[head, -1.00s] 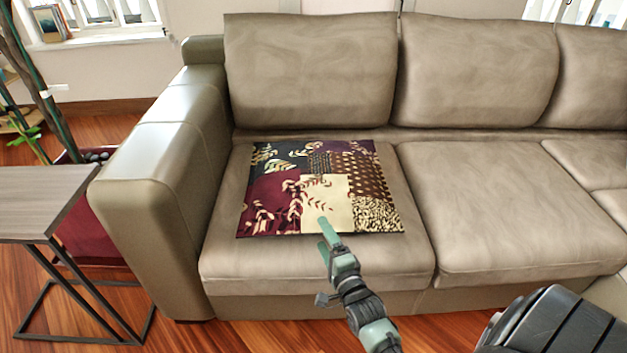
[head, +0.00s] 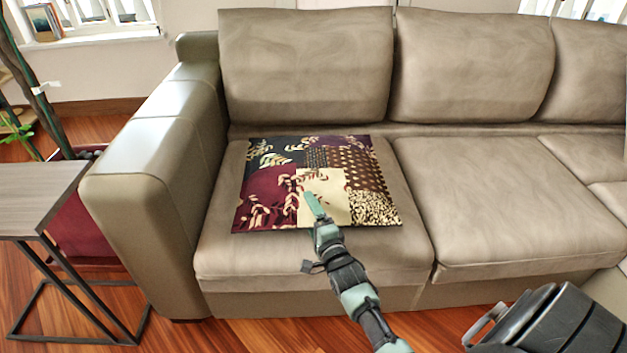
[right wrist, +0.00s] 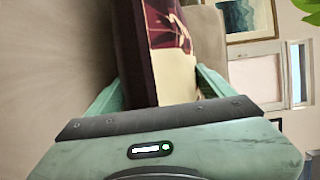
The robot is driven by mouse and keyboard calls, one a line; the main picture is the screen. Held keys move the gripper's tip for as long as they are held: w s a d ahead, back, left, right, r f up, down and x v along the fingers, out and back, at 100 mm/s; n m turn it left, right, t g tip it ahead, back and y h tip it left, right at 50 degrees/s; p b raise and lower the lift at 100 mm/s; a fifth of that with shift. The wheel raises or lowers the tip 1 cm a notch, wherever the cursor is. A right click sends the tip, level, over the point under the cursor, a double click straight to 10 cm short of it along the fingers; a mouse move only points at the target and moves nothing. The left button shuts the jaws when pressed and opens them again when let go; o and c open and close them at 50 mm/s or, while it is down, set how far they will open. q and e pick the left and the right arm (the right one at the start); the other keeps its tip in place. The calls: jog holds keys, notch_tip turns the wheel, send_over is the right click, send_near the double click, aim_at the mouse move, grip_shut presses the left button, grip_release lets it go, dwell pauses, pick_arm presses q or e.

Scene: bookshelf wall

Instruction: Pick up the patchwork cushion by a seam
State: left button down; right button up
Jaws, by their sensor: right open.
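The patchwork cushion (head: 275,192) lies flat on the left seat of the sofa, with maroon, cream, dotted and dark leaf-print patches. My right gripper (head: 314,206) reaches over its front edge near the cream patch. I cannot tell whether the left finger touches the cushion. My left gripper is not in view.
The beige sofa (head: 500,195) has its left armrest (head: 130,165) beside the cushion and backrests behind. A small side table (head: 38,195) stands at the left. The seat to the right is clear.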

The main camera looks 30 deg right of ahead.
grip_shut()
jog(key=shift+r, duration=0.1)
dwell(1.1)
